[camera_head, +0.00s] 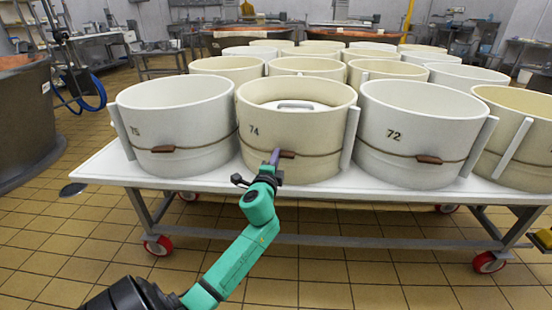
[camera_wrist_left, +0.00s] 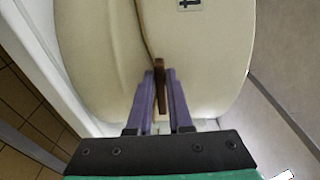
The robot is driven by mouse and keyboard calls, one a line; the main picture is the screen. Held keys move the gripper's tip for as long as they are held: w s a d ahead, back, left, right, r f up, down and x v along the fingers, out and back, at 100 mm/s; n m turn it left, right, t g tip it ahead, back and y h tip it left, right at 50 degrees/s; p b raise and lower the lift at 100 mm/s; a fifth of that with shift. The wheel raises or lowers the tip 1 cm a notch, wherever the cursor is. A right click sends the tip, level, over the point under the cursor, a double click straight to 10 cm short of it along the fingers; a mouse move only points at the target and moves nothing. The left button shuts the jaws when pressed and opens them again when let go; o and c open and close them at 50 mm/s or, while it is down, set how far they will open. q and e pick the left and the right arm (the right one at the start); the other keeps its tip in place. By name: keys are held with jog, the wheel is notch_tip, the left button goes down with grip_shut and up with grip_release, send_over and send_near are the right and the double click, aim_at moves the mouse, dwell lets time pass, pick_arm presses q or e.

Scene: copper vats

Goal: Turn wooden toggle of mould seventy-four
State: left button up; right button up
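Mould seventy-four (camera_head: 300,130) is a cream round tub at the front middle of the white table, marked "74". Its wooden toggle (camera_head: 288,154) is a short brown piece on the cord around the tub, lying about level along it. In the left wrist view the toggle (camera_wrist_left: 161,85) sits between the two purple fingers of my left gripper (camera_wrist_left: 161,75). My left gripper, at the toggle's left end in the head view (camera_head: 274,157), looks open, with a finger on each side and very little gap. Firm contact cannot be seen. My right gripper is not in view.
Mould 75 (camera_head: 180,115) stands close on the left and mould 72 (camera_head: 415,125) on the right, each with a cord and toggle. More moulds fill the wheeled white table (camera_head: 110,170) behind.

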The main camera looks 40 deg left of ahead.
pick_arm(q)
jog(key=o, duration=0.3)
jog(key=shift+s+d, duration=0.1)
jog(key=shift+s, duration=0.05)
jog(key=v, duration=1.4)
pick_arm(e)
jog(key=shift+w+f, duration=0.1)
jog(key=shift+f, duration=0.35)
pick_arm(q)
jog(key=shift+s, duration=0.15)
